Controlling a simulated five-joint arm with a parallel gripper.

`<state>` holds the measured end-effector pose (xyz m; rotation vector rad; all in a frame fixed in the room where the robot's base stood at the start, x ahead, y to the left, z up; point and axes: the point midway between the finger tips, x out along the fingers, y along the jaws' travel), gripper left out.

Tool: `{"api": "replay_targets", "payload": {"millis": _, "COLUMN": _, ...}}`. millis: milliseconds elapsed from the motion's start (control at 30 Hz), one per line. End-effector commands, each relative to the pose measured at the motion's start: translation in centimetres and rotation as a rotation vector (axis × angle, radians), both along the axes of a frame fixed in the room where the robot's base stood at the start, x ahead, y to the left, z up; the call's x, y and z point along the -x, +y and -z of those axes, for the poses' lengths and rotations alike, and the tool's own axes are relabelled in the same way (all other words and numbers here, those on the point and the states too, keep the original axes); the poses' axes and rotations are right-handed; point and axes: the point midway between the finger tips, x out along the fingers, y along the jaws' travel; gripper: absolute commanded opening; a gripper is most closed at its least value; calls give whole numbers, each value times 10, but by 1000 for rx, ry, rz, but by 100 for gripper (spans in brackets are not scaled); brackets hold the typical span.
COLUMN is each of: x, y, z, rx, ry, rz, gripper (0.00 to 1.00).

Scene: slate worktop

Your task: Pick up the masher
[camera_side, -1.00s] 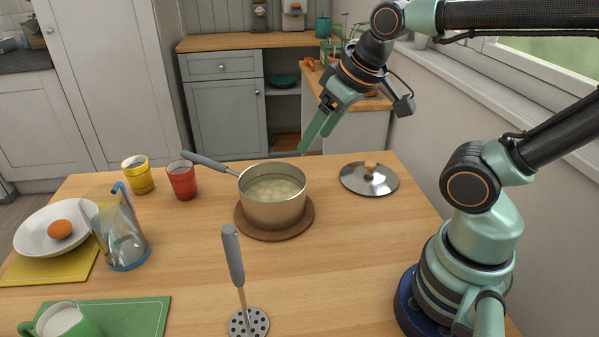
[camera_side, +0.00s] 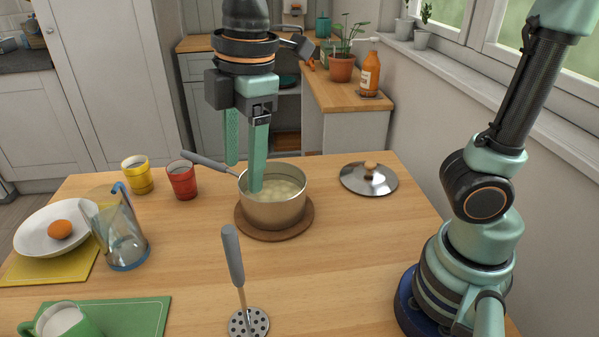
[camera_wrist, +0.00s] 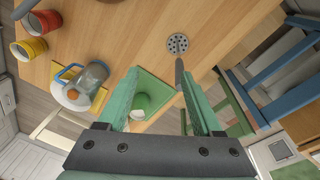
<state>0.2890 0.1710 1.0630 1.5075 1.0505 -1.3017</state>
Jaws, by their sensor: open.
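The masher (camera_side: 233,255) stands on its perforated round head near the front of the worktop, its grey handle pointing up. In the wrist view the masher's head (camera_wrist: 177,43) lies beyond the fingers and its handle comes down close to the right fingertip. My gripper (camera_side: 244,175) is open and empty, fingers pointing down. In the side view it is above and behind the masher, overlapping the pot's left part; the depth between finger and pot is hard to tell. In the wrist view my gripper (camera_wrist: 160,72) has nothing held between its fingers.
A pot of potatoes (camera_side: 273,212) stands on a round wooden trivet (camera_side: 243,229). A lid (camera_side: 368,180) lies to its right. A pitcher (camera_side: 118,235), yellow cup (camera_side: 138,176), red cup (camera_side: 182,181), plate with egg (camera_side: 35,240) and green mug (camera_side: 66,322) are left.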

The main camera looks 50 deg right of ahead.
Motion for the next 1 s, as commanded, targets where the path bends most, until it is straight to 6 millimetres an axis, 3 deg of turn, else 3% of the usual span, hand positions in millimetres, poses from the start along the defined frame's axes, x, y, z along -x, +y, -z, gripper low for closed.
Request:
{"api": "replay_targets", "payload": {"millis": 33, "x": 4, "y": 19, "z": 0, "rx": 24, "ry": 27, "rz": -116, "gripper": 67}}
{"api": "replay_targets", "payload": {"millis": 100, "x": 10, "y": 37, "z": -1, "rx": 49, "ry": 53, "rz": -246, "gripper": 67}}
{"api": "replay_targets", "payload": {"millis": 267, "x": 18, "y": 57, "z": 0, "rx": 78, "ry": 86, "rz": -402, "gripper": 67}}
{"api": "replay_targets", "payload": {"millis": 700, "x": 19, "y": 58, "z": 60, "rx": 82, "ry": 90, "rz": -418, "gripper": 67}}
{"api": "replay_targets", "payload": {"millis": 1000, "x": 21, "y": 56, "z": 85, "rx": 82, "ry": 91, "rz": -416, "gripper": 67}}
